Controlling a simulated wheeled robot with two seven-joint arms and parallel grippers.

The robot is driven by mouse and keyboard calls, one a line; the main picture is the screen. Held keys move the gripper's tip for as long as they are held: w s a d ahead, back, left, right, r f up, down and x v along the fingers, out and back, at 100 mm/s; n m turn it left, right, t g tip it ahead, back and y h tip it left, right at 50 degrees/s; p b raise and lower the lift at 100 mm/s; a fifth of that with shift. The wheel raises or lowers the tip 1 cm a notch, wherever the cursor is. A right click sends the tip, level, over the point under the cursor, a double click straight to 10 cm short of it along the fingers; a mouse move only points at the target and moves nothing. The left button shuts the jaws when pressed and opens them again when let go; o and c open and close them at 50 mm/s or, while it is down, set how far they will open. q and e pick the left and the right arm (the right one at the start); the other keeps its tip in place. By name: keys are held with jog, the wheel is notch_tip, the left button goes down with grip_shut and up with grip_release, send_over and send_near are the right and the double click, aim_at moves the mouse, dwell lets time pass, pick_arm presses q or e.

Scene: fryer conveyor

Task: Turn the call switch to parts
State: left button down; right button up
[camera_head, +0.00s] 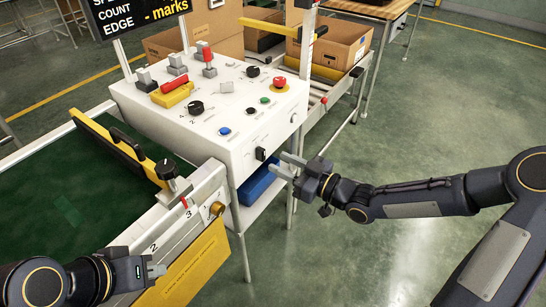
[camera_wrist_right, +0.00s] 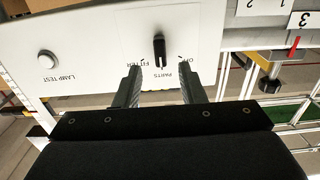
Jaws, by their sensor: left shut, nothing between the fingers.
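The call switch is a small black knob (camera_head: 261,154) on the front face of the white control box (camera_head: 285,133). In the right wrist view the knob (camera_wrist_right: 159,48) stands lengthwise up and down in the picture, above upside-down labels FITTER, PARTS and OFF. Which label its pointer marks is hard to tell. My right gripper (camera_head: 283,166) is open in front of the switch. In the wrist view its two fingers (camera_wrist_right: 161,80) lie either side of the knob's line, short of it, with nothing between them. My left gripper (camera_head: 157,268) is shut and empty at the lower left.
A lamp test button (camera_wrist_right: 46,60) sits beside the switch on the same face. Knobs, buttons and levers crowd the box top, including a red button (camera_head: 280,83). A blue bin (camera_head: 259,184) is below the box. A green conveyor (camera_head: 65,205) lies left; open floor lies right.

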jog(key=shift+v, duration=1.7)
jog(key=s+d+m+g+h, duration=0.1)
jog(key=s+d+m+h, duration=0.2)
jog(key=d+h, duration=0.35)
jog(key=s+d+m+h, duration=0.35)
jog(key=d+h, duration=0.25)
jog(key=d, duration=0.2)
jog(key=s+r+m+g+y, duration=0.1)
jog(key=s+m+g, duration=0.15)
jog(key=s, duration=0.65)
jog(key=s+r+m+g+y, duration=0.1)
jog(key=s+r+m, duration=0.15)
jog(key=s, duration=0.75)
notch_tip(320, 180, up, 19)
jog(key=p, duration=2)
jog(key=shift+w+a+m, duration=0.2)
jog(key=shift+a+m, duration=0.25)
jog(key=shift+g, duration=0.25)
